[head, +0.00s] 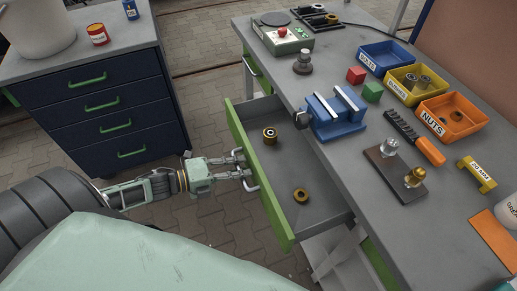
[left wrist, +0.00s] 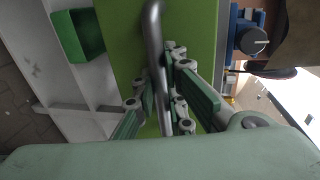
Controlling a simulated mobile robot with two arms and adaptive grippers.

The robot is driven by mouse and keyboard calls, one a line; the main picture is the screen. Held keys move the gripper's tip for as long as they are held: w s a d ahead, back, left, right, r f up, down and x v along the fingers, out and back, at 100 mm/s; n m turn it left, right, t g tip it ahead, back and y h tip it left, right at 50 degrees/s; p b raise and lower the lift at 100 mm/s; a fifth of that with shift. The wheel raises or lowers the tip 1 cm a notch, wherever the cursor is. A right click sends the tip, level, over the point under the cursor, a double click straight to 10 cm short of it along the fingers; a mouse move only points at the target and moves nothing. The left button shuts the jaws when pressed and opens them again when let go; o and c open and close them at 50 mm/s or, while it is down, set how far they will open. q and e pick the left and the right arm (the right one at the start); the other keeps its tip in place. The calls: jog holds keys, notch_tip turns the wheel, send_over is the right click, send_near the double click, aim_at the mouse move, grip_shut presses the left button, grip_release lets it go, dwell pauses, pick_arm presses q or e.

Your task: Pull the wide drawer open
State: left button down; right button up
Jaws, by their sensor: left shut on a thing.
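The wide drawer (head: 315,196) under the workbench stands pulled out, with its green front (head: 264,190) well away from the bench. Inside it lie a stack of dark and brass rings (head: 270,135) and a brass ring (head: 301,195). My left gripper (head: 243,168) is at the drawer's grey bar handle (head: 249,180), shut on it. In the left wrist view the handle (left wrist: 155,60) runs between the fingers (left wrist: 160,110) in front of the green drawer front (left wrist: 117,50). My right gripper is not in view.
The workbench (head: 330,160) carries a blue vise (head: 335,115), a scale (head: 282,35), a blue bin (head: 385,57), a yellow bin (head: 413,85) and an orange nuts bin (head: 452,117). A dark blue drawer cabinet (head: 95,105) stands at left. Paved floor (head: 205,110) lies between.

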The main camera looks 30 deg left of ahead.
pick_arm(q)
jog(key=shift+s+a+f, duration=0.1)
jog(key=shift+s+a, duration=0.45)
jog(key=shift+s, duration=0.2)
jog(key=shift+s+a, duration=0.5)
jog(key=shift+s, duration=0.2)
jog(key=c, duration=2)
grip_release()
jog(key=shift+c, duration=0.2)
jog(key=v, duration=1.2)
